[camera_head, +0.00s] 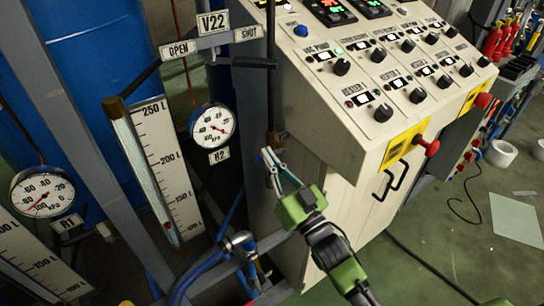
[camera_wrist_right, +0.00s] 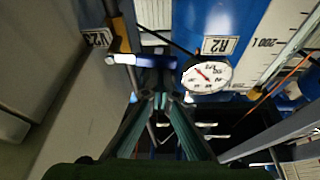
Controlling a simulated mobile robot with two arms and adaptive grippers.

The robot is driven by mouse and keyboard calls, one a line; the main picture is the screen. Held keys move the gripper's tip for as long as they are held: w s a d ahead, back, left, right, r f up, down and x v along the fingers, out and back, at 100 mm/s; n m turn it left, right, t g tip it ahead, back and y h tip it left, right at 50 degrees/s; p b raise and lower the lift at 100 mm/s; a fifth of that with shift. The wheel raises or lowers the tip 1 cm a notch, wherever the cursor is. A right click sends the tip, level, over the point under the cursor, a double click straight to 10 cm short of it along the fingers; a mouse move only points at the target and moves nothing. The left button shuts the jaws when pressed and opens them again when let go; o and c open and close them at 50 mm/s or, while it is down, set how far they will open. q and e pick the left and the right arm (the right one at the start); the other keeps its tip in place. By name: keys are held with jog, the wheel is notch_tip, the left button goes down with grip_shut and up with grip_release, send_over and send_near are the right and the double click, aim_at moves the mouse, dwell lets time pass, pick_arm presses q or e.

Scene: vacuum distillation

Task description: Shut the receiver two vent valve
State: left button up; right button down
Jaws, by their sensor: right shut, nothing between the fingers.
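A sign marked V22 (camera_head: 213,22) stands at the top of the head view, with an OPEN plate (camera_head: 178,50) to its left and a SHUT plate (camera_head: 248,34) to its right. A dark bar (camera_head: 255,62) lies level below the SHUT plate. In the right wrist view, a blue handle (camera_wrist_right: 152,61) with a pale end crosses a brass-coloured pipe, near a small V22 tag (camera_wrist_right: 97,39). My right gripper (camera_head: 270,160) is shut and empty beside the cabinet. Its fingertips (camera_wrist_right: 160,100) appear just below the handle; contact is unclear. My left gripper is out of view.
The R2 gauge (camera_head: 212,124) and a level scale (camera_head: 165,160) stand left of my right gripper. The control cabinet (camera_head: 330,130), with knobs and a red button (camera_head: 431,148), is close on the right. Pipes and blue hoses (camera_head: 205,270) run below. Green floor (camera_head: 480,265) is open at right.

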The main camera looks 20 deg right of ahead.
jog(key=shift+a+f+n+y, duration=0.1)
jog(key=shift+f+n+y, duration=0.3)
jog(key=shift+n, duration=0.7)
jog(key=shift+f+b, duration=0.1)
jog(key=shift+b, duration=0.2)
